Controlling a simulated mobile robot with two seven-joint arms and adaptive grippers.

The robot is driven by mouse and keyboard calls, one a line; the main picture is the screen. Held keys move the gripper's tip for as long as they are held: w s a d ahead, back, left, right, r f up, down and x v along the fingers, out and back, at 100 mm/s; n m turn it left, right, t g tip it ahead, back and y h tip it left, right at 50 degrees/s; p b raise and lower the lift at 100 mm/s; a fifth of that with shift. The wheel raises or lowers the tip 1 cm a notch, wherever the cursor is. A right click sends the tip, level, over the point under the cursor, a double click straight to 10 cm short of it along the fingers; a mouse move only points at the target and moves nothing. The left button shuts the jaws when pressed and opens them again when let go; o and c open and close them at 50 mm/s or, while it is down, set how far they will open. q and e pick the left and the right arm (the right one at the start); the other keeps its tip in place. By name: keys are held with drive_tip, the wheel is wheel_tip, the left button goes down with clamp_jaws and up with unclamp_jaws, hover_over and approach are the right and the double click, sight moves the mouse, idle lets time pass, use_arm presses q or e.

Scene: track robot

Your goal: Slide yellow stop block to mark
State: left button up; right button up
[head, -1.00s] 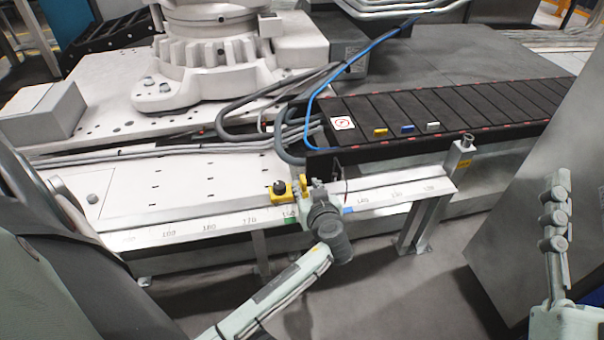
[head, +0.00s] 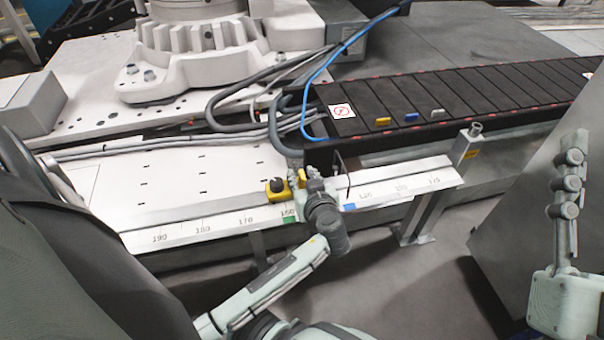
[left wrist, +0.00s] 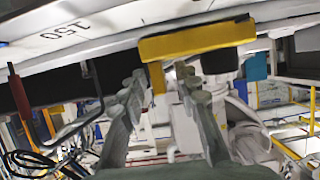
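The yellow stop block (head: 279,190) with a black knob sits on the white rail with a printed scale, just above the green mark (head: 290,218). A blue mark (head: 349,207) lies further right on the rail. My left gripper (head: 303,181) is at the block's right side, with a small yellow part between its fingers. In the left wrist view the yellow block (left wrist: 198,40) spans the top, and its narrow tab hangs between the open fingers (left wrist: 160,88). Contact is unclear. My right gripper (head: 573,148) is raised at the right; its opening cannot be told.
A dark conveyor (head: 470,95) behind the rail carries small yellow, blue and white blocks. A blue cable (head: 318,80) and grey hoses hang near the rail. A grey post (head: 466,146) stands at the rail's right end. A grey panel (head: 520,220) is at the right.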

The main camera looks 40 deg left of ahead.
use_arm(q)
clamp_jaws()
use_arm(e)
drive_tip(key=shift+r, duration=0.1)
use_arm(q)
drive_tip(key=shift+w, duration=0.1)
use_arm(e)
drive_tip(key=shift+s, duration=0.1)
